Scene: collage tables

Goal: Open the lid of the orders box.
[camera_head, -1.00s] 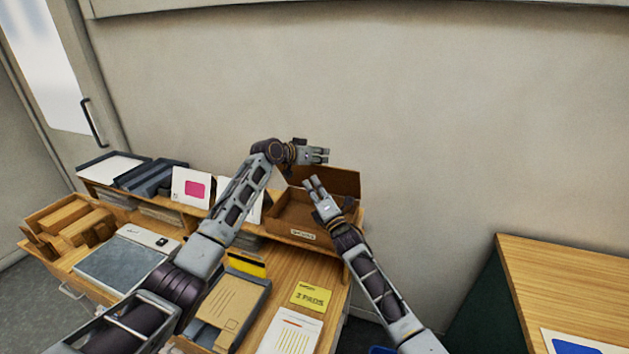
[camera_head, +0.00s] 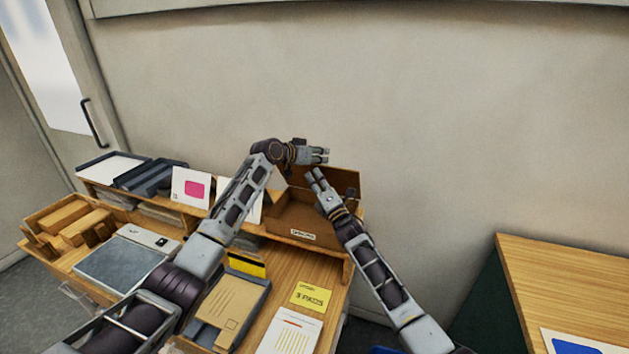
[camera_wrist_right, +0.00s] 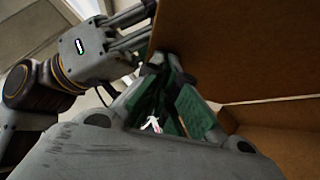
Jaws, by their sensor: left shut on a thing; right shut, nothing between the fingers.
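The brown orders box (camera_head: 287,220) stands at the right end of the raised shelf, with a small white label on its front. Its lid (camera_head: 347,180) is raised at the back, and the box is open at the top. My left gripper (camera_head: 326,156) is at the lid's upper edge, shut on it; its fingers also show beside the brown panel in the right wrist view (camera_wrist_right: 140,22). My right gripper (camera_head: 313,174) is shut and empty, above the box and in front of the lid. It hides part of the lid and the box interior.
A white card with a pink patch (camera_head: 191,188) and dark trays (camera_head: 150,176) stand left along the shelf. A yellow pad (camera_head: 311,297) and a clipboard (camera_head: 228,312) lie on the desk below. The wall (camera_head: 420,120) rises close behind the box.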

